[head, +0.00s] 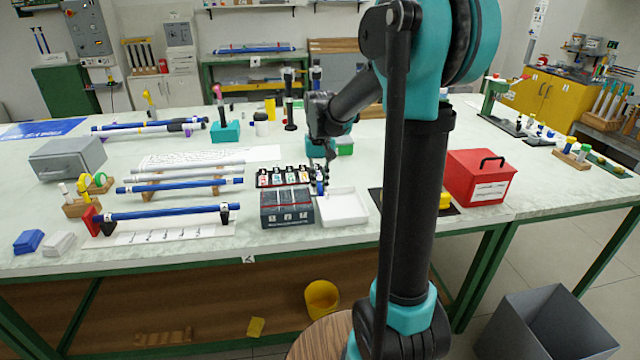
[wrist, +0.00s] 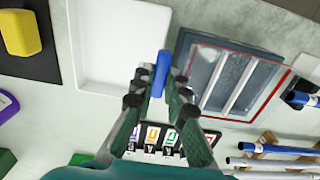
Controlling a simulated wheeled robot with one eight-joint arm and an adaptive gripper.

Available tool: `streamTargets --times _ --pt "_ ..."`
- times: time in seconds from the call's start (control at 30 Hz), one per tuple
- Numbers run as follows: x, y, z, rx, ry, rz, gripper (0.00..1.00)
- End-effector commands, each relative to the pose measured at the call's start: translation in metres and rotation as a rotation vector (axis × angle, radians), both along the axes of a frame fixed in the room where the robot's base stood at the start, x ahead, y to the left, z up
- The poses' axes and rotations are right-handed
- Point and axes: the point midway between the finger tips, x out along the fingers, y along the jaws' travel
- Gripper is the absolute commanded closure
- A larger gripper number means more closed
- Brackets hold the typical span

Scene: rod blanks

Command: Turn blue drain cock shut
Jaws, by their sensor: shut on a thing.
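The blue drain cock (wrist: 161,72) shows in the wrist view as a short blue bar between my fingertips. It lies between a dark grey box (wrist: 207,45) and a white tray (wrist: 110,78). My gripper (wrist: 160,84) is shut on this blue bar, with one finger on each side. The cock's base and its joint to the box are hidden. In the head view my gripper (head: 319,184) reaches down at the gap between the box (head: 287,217) and the tray (head: 359,207), and a little blue shows there.
A row of black label holders (head: 283,177) stands just behind the box. A red box (head: 480,176) with a black handle stands to the right. Blue and white rods (head: 165,212) lie on stands to the left. The table's front edge is close.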

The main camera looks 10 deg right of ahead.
Motion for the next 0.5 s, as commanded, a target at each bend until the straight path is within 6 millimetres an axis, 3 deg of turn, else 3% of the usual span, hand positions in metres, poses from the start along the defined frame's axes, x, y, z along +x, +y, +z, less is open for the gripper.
streamTargets --times 0.3,0.33,0.5 --pt "0.0004 0.0001 0.0002 0.000 0.000 -0.002 1.00" --pt "0.0004 0.0001 0.0002 0.000 0.000 -0.002 0.85" --pt "0.0003 0.0001 0.0002 0.000 0.000 -0.002 0.66"
